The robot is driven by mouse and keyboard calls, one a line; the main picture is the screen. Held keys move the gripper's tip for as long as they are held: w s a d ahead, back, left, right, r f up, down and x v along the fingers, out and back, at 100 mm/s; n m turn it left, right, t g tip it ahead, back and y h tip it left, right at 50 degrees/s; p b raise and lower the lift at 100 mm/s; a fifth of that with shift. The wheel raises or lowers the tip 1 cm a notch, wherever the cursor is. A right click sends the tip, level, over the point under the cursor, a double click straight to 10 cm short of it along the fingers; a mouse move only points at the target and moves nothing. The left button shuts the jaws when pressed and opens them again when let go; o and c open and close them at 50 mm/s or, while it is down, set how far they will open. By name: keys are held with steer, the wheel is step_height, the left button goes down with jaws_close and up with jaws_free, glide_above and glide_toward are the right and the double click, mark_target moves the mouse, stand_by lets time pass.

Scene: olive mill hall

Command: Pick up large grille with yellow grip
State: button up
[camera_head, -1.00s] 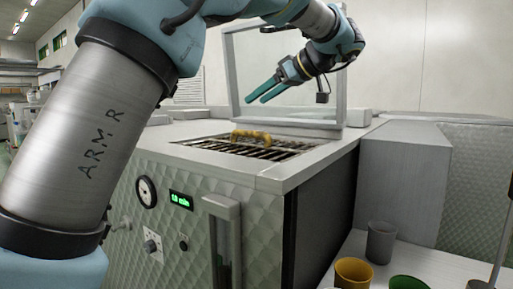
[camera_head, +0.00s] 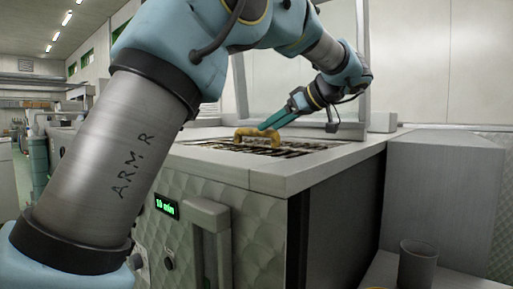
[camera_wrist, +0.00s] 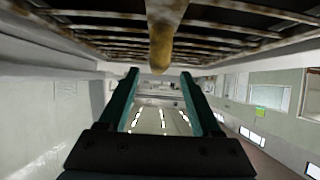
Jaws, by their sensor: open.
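The large grille (camera_head: 300,147) lies flat in the top of the quilted-metal machine, dark bars with rusty stains. Its yellow grip (camera_head: 257,133) arches up from it. My gripper (camera_head: 266,124) is open, its teal fingers slanting down to the left right by the grip. In the wrist view, the picture is upside down: the grille (camera_wrist: 95,22) fills the top and the grip (camera_wrist: 162,35) ends in line with the gap between the fingertips of my gripper (camera_wrist: 159,72). I cannot tell whether the grip is between the fingers or they touch it.
The machine's pale top (camera_head: 285,175) surrounds the grille. A clear upright panel (camera_head: 300,75) stands behind it. A grey block (camera_head: 440,190) stands at the right, with a grey cup (camera_head: 417,265) in front of it. A green display (camera_head: 166,207) is on the machine's front.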

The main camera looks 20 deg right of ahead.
mark_target(255, 132)
steer(key=shift+x, duration=0.9)
steer(key=p+x, duration=0.2)
steer(key=x, duration=0.1)
steer(key=r+p+x, duration=0.1)
steer(key=shift+w+a+f, duration=0.15)
steer(key=shift+w+f, duration=0.05)
steer(key=shift+w, duration=0.25)
steer(key=shift+w+a+f+p, duration=0.15)
steer(key=shift+w+f+p, duration=0.15)
steer(key=shift+w+f, duration=0.1)
jaws_close()
steer(key=shift+r, duration=0.2)
